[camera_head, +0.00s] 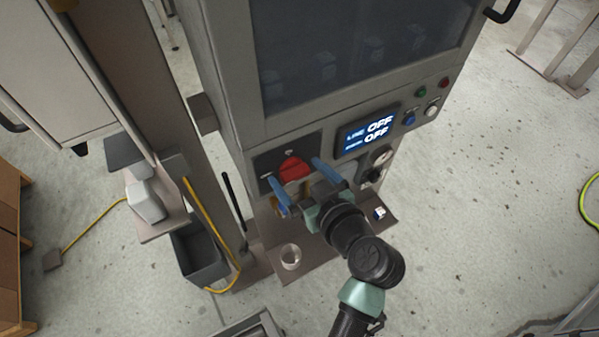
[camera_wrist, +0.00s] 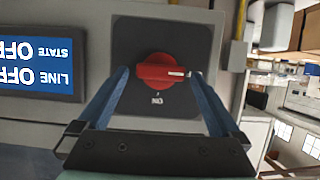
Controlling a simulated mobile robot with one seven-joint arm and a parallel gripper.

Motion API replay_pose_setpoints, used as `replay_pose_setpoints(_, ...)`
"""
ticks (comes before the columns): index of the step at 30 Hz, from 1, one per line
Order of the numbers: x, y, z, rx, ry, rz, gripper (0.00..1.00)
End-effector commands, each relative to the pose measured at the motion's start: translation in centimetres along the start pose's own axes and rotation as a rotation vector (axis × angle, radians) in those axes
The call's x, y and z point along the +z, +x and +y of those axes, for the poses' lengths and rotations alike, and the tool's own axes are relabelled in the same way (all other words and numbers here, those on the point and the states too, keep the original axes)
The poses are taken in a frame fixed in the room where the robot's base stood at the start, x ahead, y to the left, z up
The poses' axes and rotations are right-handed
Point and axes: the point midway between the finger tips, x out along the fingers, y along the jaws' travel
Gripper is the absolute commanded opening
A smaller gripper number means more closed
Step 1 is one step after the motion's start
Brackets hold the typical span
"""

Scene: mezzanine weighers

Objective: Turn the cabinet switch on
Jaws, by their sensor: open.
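The cabinet (camera_head: 225,60) is a tall grey unit with a dark window. Its switch is a red rotary knob (camera_head: 293,168) on a dark square plate (camera_head: 264,166). The red knob also shows in the wrist view (camera_wrist: 163,72), its handle lying sideways with a white mark at the right end. The word "ON" appears upside down below it there. My gripper (camera_head: 298,172) is open, its two blue fingers on either side of the knob. In the wrist view the fingertips (camera_wrist: 160,72) flank it; whether they touch it is unclear. The display (camera_head: 367,132) reads LINE OFF and STATE OFF.
Right of the display are several small buttons (camera_head: 409,118) and a black knob (camera_head: 375,174). A shelf (camera_head: 325,250) below carries a small clear cup (camera_head: 290,256). A post with a grey bin (camera_head: 198,255) and yellow cable stands left.

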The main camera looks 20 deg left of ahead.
Motion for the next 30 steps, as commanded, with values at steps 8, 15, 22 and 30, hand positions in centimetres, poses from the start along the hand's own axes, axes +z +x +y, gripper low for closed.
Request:
replay_pose_setpoints(8,0.00,-0.04,0.00,0.000,0.000,0.000,0.53)
replay_pose_setpoints(15,0.01,-0.06,0.00,0.000,0.000,0.000,0.17)
replay_pose_setpoints(22,0.04,-0.07,0.09,-0.010,0.024,-0.001,0.17)
replay_pose_setpoints(30,0.10,-0.06,0.39,-0.062,0.157,0.000,0.17)
